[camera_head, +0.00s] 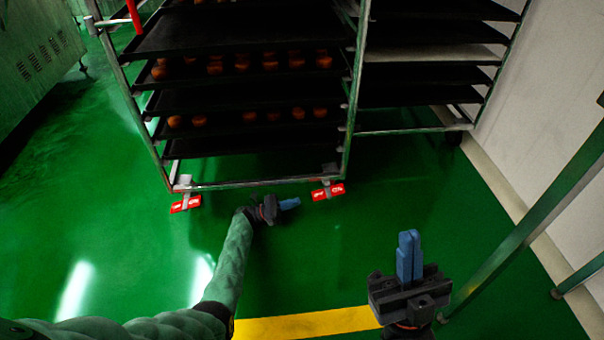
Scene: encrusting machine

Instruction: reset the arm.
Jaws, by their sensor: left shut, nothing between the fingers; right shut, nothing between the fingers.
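My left gripper (289,204) is at the end of the arm that comes in from the lower left. Its blue fingers are shut and empty, pointing right, in front of the rack's bottom edge in the picture. My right gripper (409,240) is at the lower right, with its blue fingers shut together and pointing up in the picture. It holds nothing and appears over the green floor. Most of the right arm is out of view.
A metal rack (350,120) with black trays, some holding round brown items, stands ahead. Its feet have red casters (328,191). A second rack (425,130) stands to its right. A green metal post (530,225) rises at right by the white wall (560,110). Green floor (340,255) is clear between.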

